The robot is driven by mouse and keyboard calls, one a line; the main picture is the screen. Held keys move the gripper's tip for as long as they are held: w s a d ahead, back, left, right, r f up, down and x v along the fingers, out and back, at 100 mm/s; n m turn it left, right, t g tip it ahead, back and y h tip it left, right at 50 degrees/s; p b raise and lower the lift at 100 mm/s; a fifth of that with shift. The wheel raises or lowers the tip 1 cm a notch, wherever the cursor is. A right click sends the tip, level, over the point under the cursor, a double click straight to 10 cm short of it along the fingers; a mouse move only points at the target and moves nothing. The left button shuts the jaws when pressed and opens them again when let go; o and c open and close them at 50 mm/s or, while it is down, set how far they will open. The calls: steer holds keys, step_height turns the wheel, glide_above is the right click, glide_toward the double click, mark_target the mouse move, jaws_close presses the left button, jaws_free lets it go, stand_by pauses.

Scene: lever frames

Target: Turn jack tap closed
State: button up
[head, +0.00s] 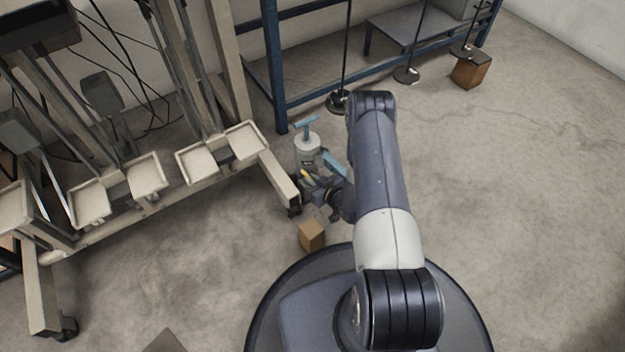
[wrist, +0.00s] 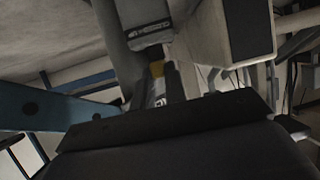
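The jack (head: 306,145) is a pale upright cylinder with a blue T-handle on top, standing on the floor beside the beige frame in the head view. In the wrist view its grey body (wrist: 120,22) fills the top middle. A small yellow part, seemingly the tap (head: 307,174), is low on the jack's near side. It also shows in the wrist view (wrist: 157,69). My gripper (head: 309,182) is right at this yellow part, and its dark fingers (wrist: 158,84) point at it. Dim light and overlap hide whether the fingers touch or grip it.
A blue bar (head: 334,163) sticks out from the jack beside my gripper and crosses the wrist view at left (wrist: 45,112). A beige frame leg (head: 279,180) is close on the left. A small brown box (head: 312,235) lies near my base. The floor at right is clear.

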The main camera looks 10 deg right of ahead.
jaws_close()
steer(key=shift+a+m+t+h, duration=0.2)
steer(key=shift+m+t+h, duration=0.2)
steer(key=shift+m+h, duration=0.2)
steer(key=o, duration=0.5)
jaws_free()
